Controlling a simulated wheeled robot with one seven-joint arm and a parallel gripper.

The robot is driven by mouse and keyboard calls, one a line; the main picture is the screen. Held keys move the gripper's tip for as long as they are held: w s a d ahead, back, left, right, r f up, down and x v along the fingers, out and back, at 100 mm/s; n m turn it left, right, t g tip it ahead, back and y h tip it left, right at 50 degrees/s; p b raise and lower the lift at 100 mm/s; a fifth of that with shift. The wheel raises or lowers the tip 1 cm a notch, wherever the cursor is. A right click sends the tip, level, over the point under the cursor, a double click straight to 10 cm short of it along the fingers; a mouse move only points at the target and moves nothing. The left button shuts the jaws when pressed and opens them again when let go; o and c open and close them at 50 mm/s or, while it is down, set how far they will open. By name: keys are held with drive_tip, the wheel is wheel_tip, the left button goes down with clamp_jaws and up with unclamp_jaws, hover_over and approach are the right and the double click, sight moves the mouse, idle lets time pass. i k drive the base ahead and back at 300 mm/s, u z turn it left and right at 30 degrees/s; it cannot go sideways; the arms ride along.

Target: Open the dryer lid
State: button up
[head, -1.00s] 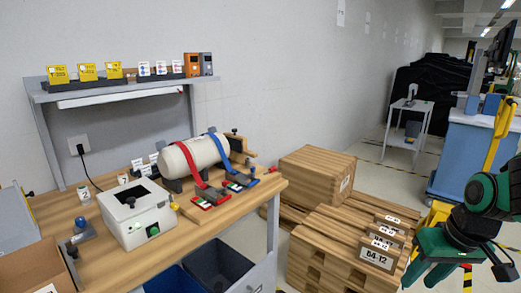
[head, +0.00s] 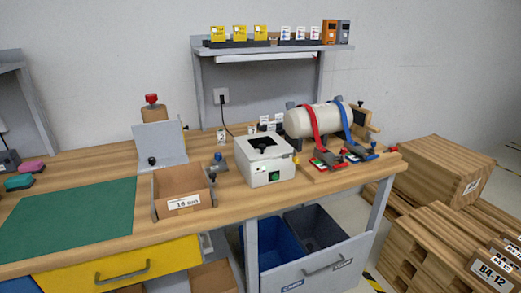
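A white box-shaped unit (head: 264,161) with a green button on its front stands on the wooden workbench, right of the middle in the head view. It is the likeliest dryer, though no label confirms this. Its top has a dark, star-shaped area (head: 262,143); I cannot tell whether this is an opening or a mark on a closed lid. A small yellow part (head: 296,158) sits at its right side. My gripper is not in view.
A cream cylinder (head: 318,119) with red and blue straps lies right of the unit. A cardboard box (head: 181,194) stands to its left. A green mat (head: 72,218) leaves clear bench space. Wooden crates (head: 437,177) stand right of the bench, blue and dark bins (head: 283,238) below it.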

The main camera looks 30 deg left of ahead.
sight(256, 148)
drive_tip(key=u, duration=0.05)
drive_tip(key=k, duration=0.3)
drive_tip(key=u, duration=0.7)
drive_tip(key=i, duration=0.5)
drive_tip(key=u, duration=0.3)
drive_tip(key=k, duration=0.35)
drive_tip(key=u, duration=0.3)
drive_tip(key=i, duration=1.3)
drive_tip(key=z, duration=0.3)
